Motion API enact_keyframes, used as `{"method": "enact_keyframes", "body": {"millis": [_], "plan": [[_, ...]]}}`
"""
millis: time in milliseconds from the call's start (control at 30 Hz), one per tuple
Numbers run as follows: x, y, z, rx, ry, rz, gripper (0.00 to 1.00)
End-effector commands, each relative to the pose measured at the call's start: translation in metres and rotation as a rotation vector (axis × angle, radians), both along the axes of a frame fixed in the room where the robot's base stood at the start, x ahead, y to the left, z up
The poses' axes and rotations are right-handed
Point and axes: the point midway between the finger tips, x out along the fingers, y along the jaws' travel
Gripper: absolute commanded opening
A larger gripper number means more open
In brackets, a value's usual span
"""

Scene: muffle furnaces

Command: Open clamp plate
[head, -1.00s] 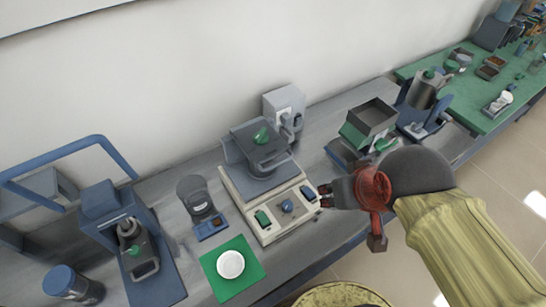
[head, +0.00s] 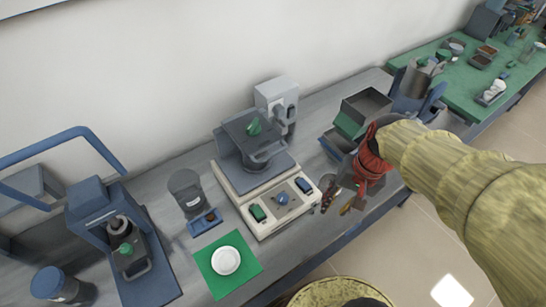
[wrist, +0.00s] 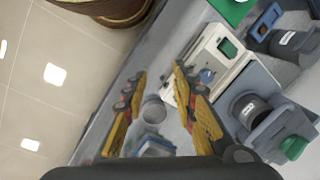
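A grey plate with a green knob (head: 254,127) sits on top of the cream machine (head: 228,183) in the middle of the bench; I take it as the clamp plate. It shows at the lower right of the wrist view, with its green knob (wrist: 293,147). My gripper (head: 336,200) is right of the machine, near the bench's front edge, apart from the plate. In the wrist view my gripper (wrist: 158,72) has its yellow-and-red fingers spread, with nothing held between them. A small grey cup (wrist: 153,112) shows beyond and between the fingers.
A blue press (head: 100,215) with another green knob stands at left. A grey jar (head: 186,190) and a white dish (head: 226,260) on a green mat (head: 245,272) lie between. Open grey-green boxes (head: 365,108) stand at right near my arm. A green table (head: 470,95) is behind.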

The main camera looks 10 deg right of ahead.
Motion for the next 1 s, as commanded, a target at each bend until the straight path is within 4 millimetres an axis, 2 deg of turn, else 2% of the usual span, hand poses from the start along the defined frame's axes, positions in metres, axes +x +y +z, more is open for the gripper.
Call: {"method": "enact_keyframes", "body": {"millis": [33, 200, 300, 433, 567, 700, 900, 1000], "plan": [[0.002, 0.001, -0.020, 0.068, 0.067, -0.110, 0.28], [0.016, 0.020, -0.061, 0.328, 0.316, -0.580, 0.28], [0.033, 0.032, -0.077, 0.489, 0.506, -0.906, 0.28], [0.063, 0.044, -0.084, 0.668, 0.766, -1.286, 0.28], [0.096, 0.049, -0.080, 0.810, 1.042, -1.598, 0.28], [0.132, 0.052, -0.063, 0.916, 1.354, -1.848, 0.28], [0.172, 0.048, -0.020, 0.976, 1.777, -2.060, 0.28], [0.177, 0.049, -0.008, 0.940, 1.946, -2.117, 0.28]]}}
